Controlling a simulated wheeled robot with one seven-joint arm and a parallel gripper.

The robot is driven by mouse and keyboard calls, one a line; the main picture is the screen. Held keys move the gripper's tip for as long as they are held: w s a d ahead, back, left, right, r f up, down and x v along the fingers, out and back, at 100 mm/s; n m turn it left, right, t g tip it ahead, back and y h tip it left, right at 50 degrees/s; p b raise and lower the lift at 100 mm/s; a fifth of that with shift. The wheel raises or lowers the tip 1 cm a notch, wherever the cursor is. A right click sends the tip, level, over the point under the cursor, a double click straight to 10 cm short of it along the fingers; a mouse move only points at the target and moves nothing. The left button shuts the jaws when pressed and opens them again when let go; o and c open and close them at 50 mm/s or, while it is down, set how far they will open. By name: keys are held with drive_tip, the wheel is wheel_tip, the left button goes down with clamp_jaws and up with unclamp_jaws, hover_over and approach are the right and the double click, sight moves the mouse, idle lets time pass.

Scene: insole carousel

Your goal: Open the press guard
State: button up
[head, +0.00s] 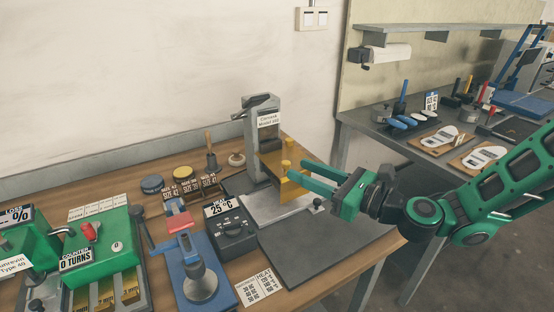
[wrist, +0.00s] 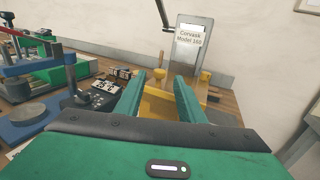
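The press (head: 262,125) is a grey upright machine labelled "Corvask Model 160" on the bench; its column also shows in the wrist view (wrist: 190,55). My green gripper (head: 296,168) reaches in from the right at the guard. I cannot tell whether anything touches.
A black 25 °C heater box (head: 230,230) and a blue hand press (head: 195,265) stand left of the press. Green machines (head: 108,240) are farther left. A dark mat (head: 325,245) in front of the press is clear. Another bench (head: 400,150) is at back right.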

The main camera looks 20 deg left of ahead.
sight(273, 167)
drive_tip(key=x, duration=1)
